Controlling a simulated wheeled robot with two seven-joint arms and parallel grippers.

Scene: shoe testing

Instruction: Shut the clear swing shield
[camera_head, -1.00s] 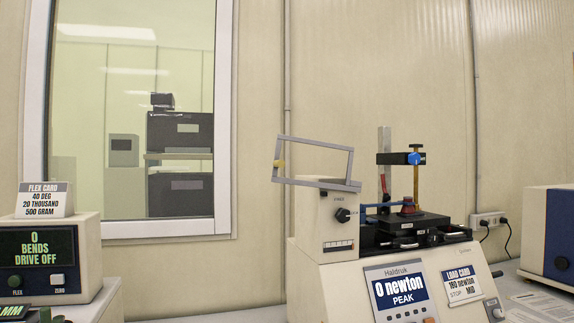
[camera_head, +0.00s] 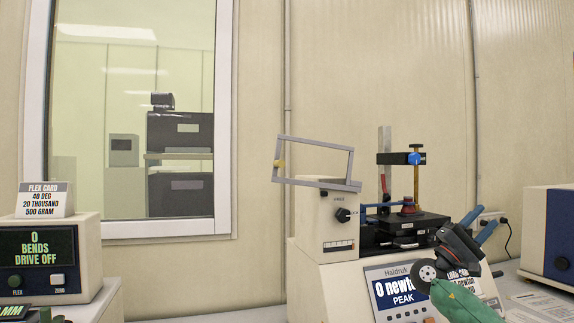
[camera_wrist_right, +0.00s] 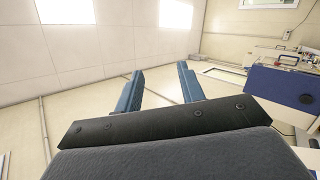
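My left gripper is not in view.
A blue-knobbed clamp post (camera_head: 415,159) rises behind the stage. A cream and blue machine (camera_head: 548,230) stands at the right. A flex tester (camera_head: 50,262) with a card on top stands at the left. The counter between the flex tester and the cream tester looks clear.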

